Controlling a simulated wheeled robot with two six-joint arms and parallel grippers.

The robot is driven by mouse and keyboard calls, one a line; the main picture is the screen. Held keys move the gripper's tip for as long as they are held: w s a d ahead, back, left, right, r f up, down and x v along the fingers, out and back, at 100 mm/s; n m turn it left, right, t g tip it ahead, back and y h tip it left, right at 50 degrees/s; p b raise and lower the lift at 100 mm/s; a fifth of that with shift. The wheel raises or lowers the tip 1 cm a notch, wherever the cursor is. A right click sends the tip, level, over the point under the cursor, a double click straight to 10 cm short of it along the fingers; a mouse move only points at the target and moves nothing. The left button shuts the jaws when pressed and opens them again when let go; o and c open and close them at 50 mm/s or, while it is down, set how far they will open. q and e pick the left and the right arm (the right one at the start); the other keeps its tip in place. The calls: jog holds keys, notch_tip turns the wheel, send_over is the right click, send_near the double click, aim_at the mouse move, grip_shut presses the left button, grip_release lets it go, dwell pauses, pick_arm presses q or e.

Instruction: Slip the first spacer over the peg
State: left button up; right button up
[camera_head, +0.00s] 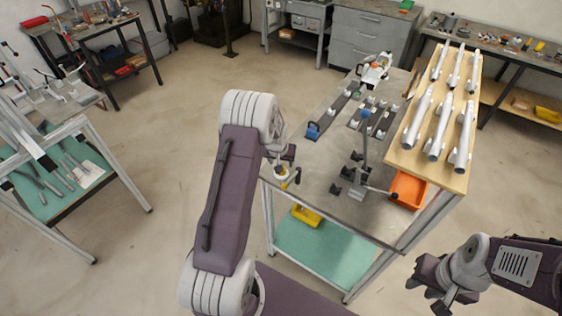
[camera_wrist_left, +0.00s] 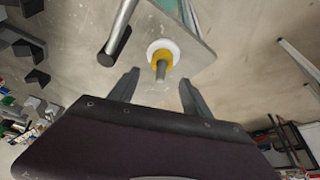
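A grey upright pin (camera_wrist_left: 161,70) with a yellow ring and a white round collar (camera_wrist_left: 162,49) around it shows in the left wrist view. The same yellow-and-white piece (camera_head: 282,172) stands at the table's near left corner in the head view. I cannot tell whether the yellow ring is a spacer or part of the mount. My left gripper (camera_wrist_left: 160,78) is open and empty, with the pin's tip in view between its fingertips; in the head view the arm partly hides it. My right gripper (camera_head: 428,294) hangs off the table's near right side, its dark fingers apart and empty.
The grey worktable (camera_head: 318,160) carries dark blocks, a blue clamp (camera_head: 313,131) and an upright post (camera_head: 364,130). A wooden board (camera_head: 408,155) with several white tubes lies at right, above an orange bin (camera_head: 408,188).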

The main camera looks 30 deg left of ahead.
pick_arm(q)
jog(key=b+v, duration=0.1)
jog(key=v, duration=0.8)
jog(key=shift+b, duration=0.3)
